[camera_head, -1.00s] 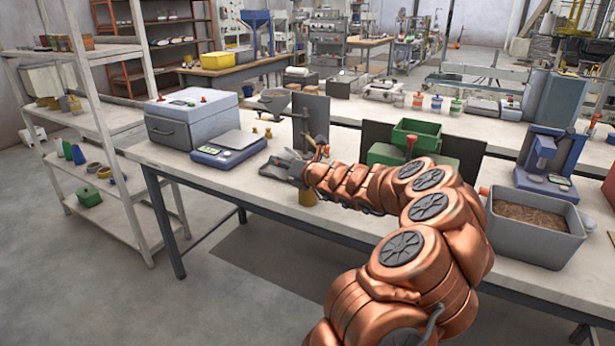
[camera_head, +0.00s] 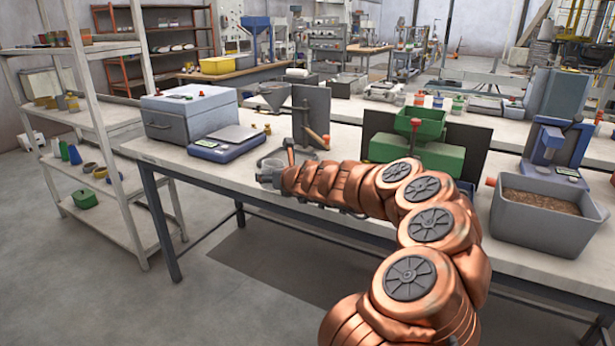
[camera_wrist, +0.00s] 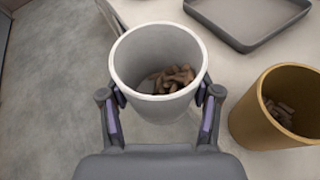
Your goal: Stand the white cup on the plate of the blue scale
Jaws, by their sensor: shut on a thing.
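In the wrist view, the white cup (camera_wrist: 133,62) sits between the two fingers of my gripper (camera_wrist: 162,96), which is shut on it. The cup is upright and holds brown pellets. In the head view, my gripper (camera_head: 270,172) is at the front part of the table, to the right of and nearer than the blue scale (camera_head: 222,150). The scale's flat grey plate (camera_head: 236,133) is bare. The cup is hard to make out in the head view, and its base is hidden in the wrist view.
An ochre cup (camera_wrist: 275,112) with pellets stands close right of the white cup, and a shallow grey tray (camera_wrist: 244,45) lies beyond. A grey box machine (camera_head: 188,112) stands left of the scale. A dark upright panel (camera_head: 311,115) stands behind my gripper.

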